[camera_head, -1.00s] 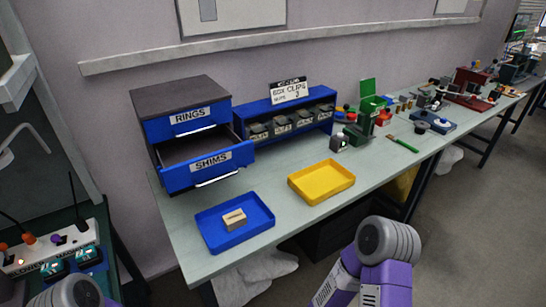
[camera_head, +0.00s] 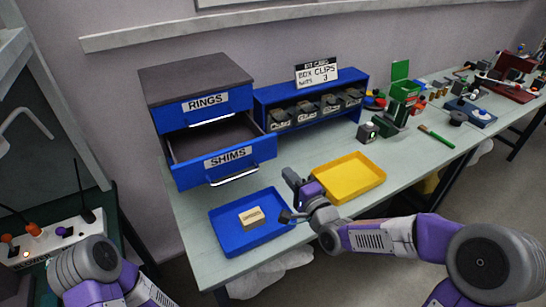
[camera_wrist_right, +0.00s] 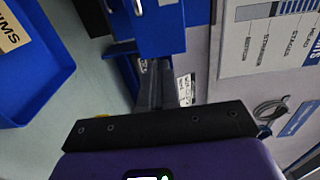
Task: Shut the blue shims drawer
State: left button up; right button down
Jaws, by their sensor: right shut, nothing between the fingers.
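The blue SHIMS drawer (camera_head: 225,163) is the lower one in the dark-topped cabinet (camera_head: 195,78). It stands well pulled out, with its dark interior showing and a pale handle (camera_head: 235,178) on its front. The blue RINGS drawer (camera_head: 205,105) above it sits flush. My right gripper (camera_head: 288,175) is shut and empty, apart from the drawer front and to its lower right. In the right wrist view my shut fingers (camera_wrist_right: 165,85) point towards a blue front with a handle (camera_wrist_right: 155,30). My left gripper is out of view; only my left arm shows.
A blue tray (camera_head: 228,246) holding a wooden block (camera_head: 252,217) lies below the drawer, close to my right gripper. A yellow tray (camera_head: 350,178) lies to the right. A blue bin rack (camera_head: 310,95) stands beside the cabinet. Bench between trays and rack is clear.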

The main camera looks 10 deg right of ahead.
aim_at(268, 150)
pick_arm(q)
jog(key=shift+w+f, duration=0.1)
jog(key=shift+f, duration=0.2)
pick_arm(e)
jog(key=x, duration=0.9)
jog(key=shift+w+f, duration=0.1)
jog(key=shift+w, duration=0.1)
